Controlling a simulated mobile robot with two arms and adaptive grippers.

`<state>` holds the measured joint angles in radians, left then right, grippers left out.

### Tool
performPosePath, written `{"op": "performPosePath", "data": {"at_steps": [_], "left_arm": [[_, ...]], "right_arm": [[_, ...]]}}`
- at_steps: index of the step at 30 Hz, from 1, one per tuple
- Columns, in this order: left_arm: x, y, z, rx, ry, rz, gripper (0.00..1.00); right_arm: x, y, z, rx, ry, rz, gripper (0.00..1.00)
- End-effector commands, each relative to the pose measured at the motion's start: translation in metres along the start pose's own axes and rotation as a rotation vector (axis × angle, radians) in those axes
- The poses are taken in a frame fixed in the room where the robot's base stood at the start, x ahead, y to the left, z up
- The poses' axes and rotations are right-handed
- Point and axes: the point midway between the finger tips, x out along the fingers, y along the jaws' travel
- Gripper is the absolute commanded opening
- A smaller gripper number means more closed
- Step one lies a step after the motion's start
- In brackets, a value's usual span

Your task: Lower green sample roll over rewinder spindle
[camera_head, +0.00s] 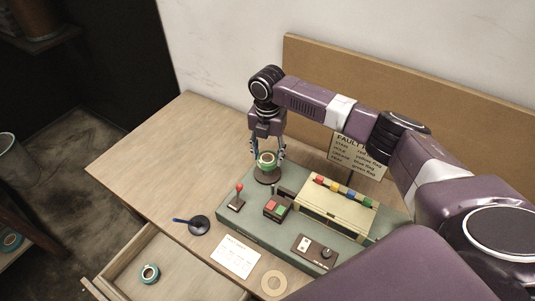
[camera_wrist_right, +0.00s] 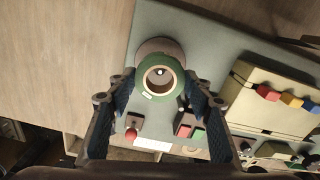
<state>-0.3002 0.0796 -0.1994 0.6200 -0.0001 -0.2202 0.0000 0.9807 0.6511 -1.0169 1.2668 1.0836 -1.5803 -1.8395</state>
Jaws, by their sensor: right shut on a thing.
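The green sample roll (camera_head: 266,161) has a pale core and sits between the fingertips of my right gripper (camera_head: 268,156), which is shut on it. In the right wrist view the green roll (camera_wrist_right: 166,97) shows its open core, with a small pale tip inside the hole that looks like the spindle. The round dark rewinder base (camera_head: 266,177) is just below the roll; its grey-brown disc (camera_wrist_right: 155,46) also shows behind the roll in the wrist view. I cannot tell how far the roll is down the spindle. My left gripper is out of view.
The green machine plate (camera_head: 240,220) carries a red-knobbed lever (camera_head: 238,193), red and green buttons (camera_head: 275,206) and a cream box (camera_head: 335,211) with coloured tabs. A fault sign (camera_head: 357,152) stands behind. The table's left is clear.

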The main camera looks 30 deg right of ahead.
Motion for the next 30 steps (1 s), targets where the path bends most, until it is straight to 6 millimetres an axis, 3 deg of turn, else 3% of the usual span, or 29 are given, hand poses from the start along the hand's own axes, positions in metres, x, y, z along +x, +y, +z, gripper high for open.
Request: {"op": "performPosePath", "data": {"at_steps": [30], "left_arm": [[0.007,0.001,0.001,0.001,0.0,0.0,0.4]], "right_arm": [[0.019,0.0,0.0,0.0,0.0,0.0,0.26]]}}
